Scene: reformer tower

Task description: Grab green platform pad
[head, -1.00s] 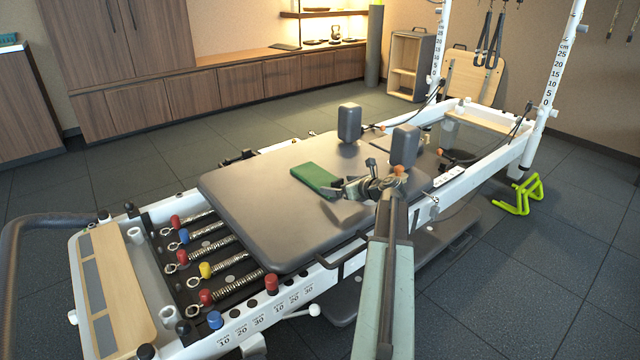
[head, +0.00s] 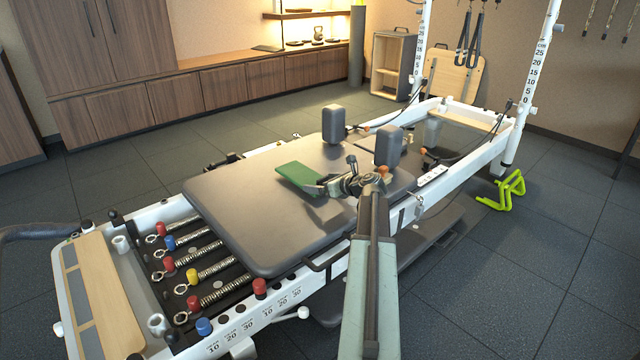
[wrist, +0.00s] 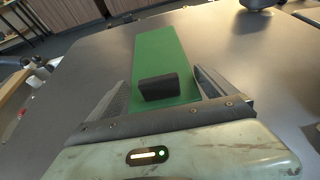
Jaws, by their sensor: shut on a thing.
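The green platform pad (head: 297,177) is a flat rectangle above the middle of the grey padded carriage (head: 255,225). Its far end looks slightly raised in the head view, but any gap beneath it is hard to judge. My gripper (head: 328,186) is shut on the pad's near end. In the wrist view the pad (wrist: 160,50) runs straight out from between the fingers (wrist: 160,80). A small black block (wrist: 159,86) shows over the pad's near end there. The exact finger contact is partly hidden.
Two upright grey shoulder rests (head: 334,125) (head: 388,147) stand close behind my gripper. The springs with coloured knobs (head: 190,262) lie at the near left end of the frame. A lime-green stand (head: 503,190) is on the floor at right. The carriage's left part is clear.

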